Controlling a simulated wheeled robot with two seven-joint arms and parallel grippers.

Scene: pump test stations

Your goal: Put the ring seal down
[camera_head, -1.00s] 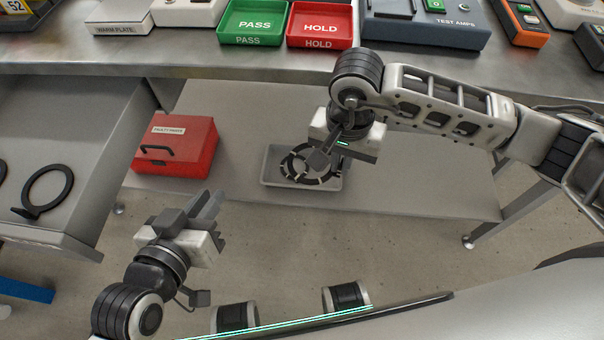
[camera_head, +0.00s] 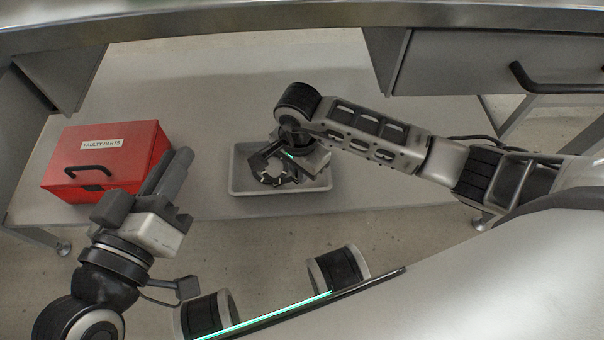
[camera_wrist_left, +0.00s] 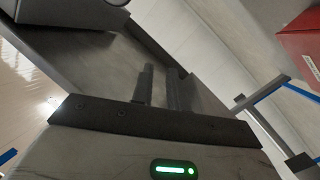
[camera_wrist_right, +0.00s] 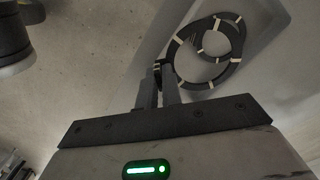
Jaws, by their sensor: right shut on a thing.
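My right gripper (camera_head: 270,158) is shut on a dark ring seal with pale marks (camera_head: 262,178), over the shelf tray (camera_head: 235,168). In the right wrist view, the shut fingers (camera_wrist_right: 164,82) meet the near left edge of the larger-looking ring (camera_wrist_right: 178,70). A second, smaller-looking ring with pale marks (camera_wrist_right: 238,38) overlaps it beyond, in or over the tray. I cannot tell whether the held ring touches the tray or the other ring. My left gripper (camera_head: 172,170) is empty at the left, fingers apart; its gap shows in the left wrist view (camera_wrist_left: 161,85).
A red box labelled FAULTY PARTS (camera_head: 110,150) stands left of the tray on the grey lower shelf (camera_head: 220,85). The bench edge (camera_head: 300,15) runs above. A drawer with a dark handle (camera_head: 510,65) hangs at upper right. The shelf right of the tray looks clear.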

